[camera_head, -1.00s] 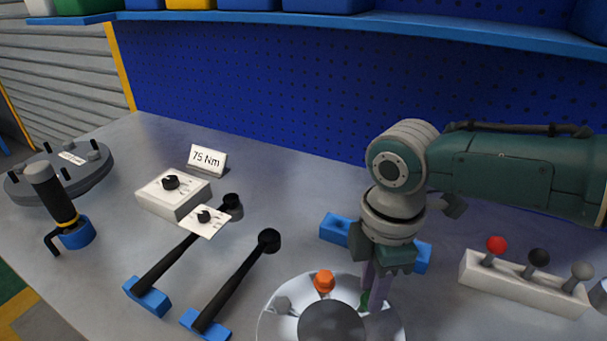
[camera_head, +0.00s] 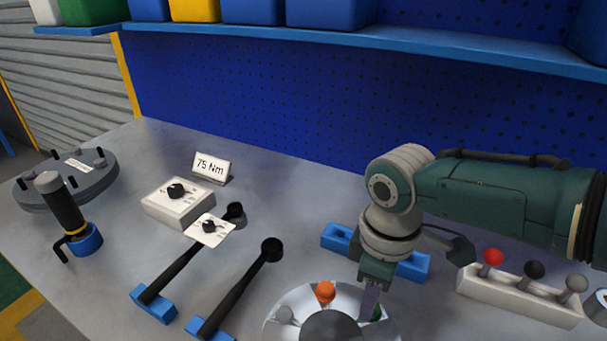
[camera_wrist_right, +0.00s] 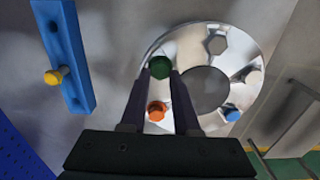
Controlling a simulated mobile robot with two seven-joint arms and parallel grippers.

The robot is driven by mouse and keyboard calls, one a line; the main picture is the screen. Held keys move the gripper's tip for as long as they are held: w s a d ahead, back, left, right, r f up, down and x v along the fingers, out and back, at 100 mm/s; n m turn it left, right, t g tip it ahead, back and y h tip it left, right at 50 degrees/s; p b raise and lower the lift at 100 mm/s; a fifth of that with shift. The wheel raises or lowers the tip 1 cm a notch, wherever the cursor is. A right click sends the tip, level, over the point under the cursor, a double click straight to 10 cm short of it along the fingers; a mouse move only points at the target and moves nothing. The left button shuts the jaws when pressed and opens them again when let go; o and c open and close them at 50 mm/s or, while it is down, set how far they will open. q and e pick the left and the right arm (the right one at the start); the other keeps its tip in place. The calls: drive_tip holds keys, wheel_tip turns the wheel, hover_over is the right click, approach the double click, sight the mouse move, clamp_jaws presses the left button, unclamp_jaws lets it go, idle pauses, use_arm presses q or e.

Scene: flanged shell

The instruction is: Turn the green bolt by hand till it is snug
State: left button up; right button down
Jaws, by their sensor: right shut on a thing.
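The green bolt (camera_wrist_right: 159,67) sits in the bright metal flange ring (camera_wrist_right: 190,42), at its upper left in the right wrist view. My right gripper (camera_wrist_right: 160,75) has a finger on each side of its head and is shut on it. In the head view the green bolt (camera_head: 377,313) shows partly behind the fingers of my right gripper (camera_head: 370,306), at the ring's right side. How far the bolt is seated is hidden. My left gripper is in neither view.
An orange bolt (camera_head: 325,291) stands close by on the ring; a blue bolt (camera_wrist_right: 232,114) is farther round. A blue holder (camera_head: 413,266) lies behind my gripper. A lever box (camera_head: 520,297) stands right, two black wrenches (camera_head: 238,287) left, and a 75 Nm sign (camera_head: 211,167) behind.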

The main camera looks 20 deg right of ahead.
idle(0.4)
drive_tip(key=c, duration=0.6)
unclamp_jaws()
drive_tip(key=shift+c, duration=0.2)
wheel_tip(320, 180, up, 10)
drive_tip(key=p, duration=0.3)
